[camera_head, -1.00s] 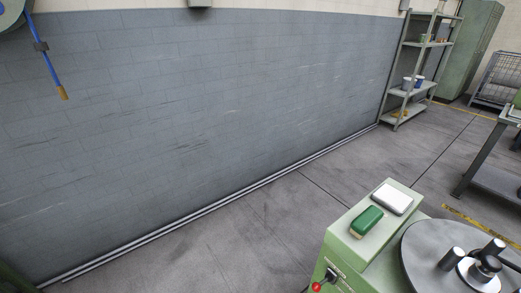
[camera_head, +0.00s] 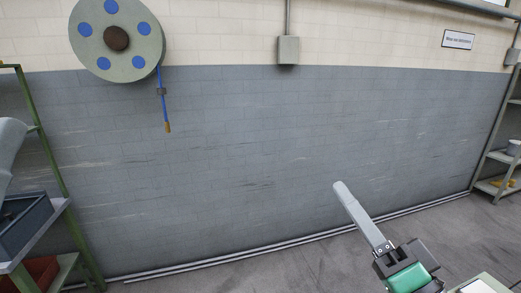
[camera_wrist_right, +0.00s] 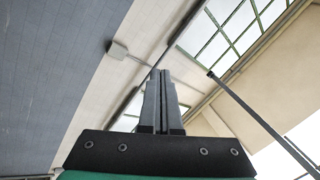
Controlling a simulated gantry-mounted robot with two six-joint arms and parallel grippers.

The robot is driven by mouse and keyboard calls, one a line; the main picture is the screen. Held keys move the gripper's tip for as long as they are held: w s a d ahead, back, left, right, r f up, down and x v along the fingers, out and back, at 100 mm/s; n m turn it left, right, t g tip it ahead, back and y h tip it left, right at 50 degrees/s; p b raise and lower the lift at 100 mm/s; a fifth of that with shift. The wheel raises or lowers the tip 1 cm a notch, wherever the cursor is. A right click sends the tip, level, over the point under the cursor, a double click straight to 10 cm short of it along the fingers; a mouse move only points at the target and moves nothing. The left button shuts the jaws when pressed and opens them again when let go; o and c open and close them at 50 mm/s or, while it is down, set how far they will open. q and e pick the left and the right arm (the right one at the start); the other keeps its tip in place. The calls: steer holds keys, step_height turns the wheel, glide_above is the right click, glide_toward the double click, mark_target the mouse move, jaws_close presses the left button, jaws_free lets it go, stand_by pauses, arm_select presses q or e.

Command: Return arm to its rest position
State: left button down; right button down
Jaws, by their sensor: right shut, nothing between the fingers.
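My right gripper (camera_head: 341,187) reaches up from the lower right of the head view, in front of the grey wall. Its pale fingers lie together and point up and left, with nothing between them. Its dark mount and green part show below the fingers. In the right wrist view the same gripper (camera_wrist_right: 161,76) points up toward the ceiling and windows, its two fingers side by side and empty. My left gripper is in neither view.
A hose reel (camera_head: 117,38) with a blue hose hangs on the wall at upper left. A shelf with a dark bin (camera_head: 27,226) stands at the left edge. Another shelf (camera_head: 496,158) stands at the right edge. The space before the wall is free.

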steer(key=s+d+r+n+t+h, duration=0.3)
steer(key=s+r+n, duration=0.1)
steer(key=s+r, duration=0.3)
steer(key=s+d+r+n+t+h, duration=0.2)
steer(key=s+r+n+t+h, duration=0.2)
steer(key=s+r, duration=0.25)
step_height(320, 180, up, 38)
steer(key=y+p, duration=0.1)
steer(key=p, duration=3.8)
step_height(320, 180, down, 61)
steer(key=b, duration=6.1)
steer(key=shift+w+g+b, duration=0.15)
steer(key=shift+g+b, duration=0.15)
steer(key=shift+d+h, duration=0.1)
steer(key=shift+h, duration=0.2)
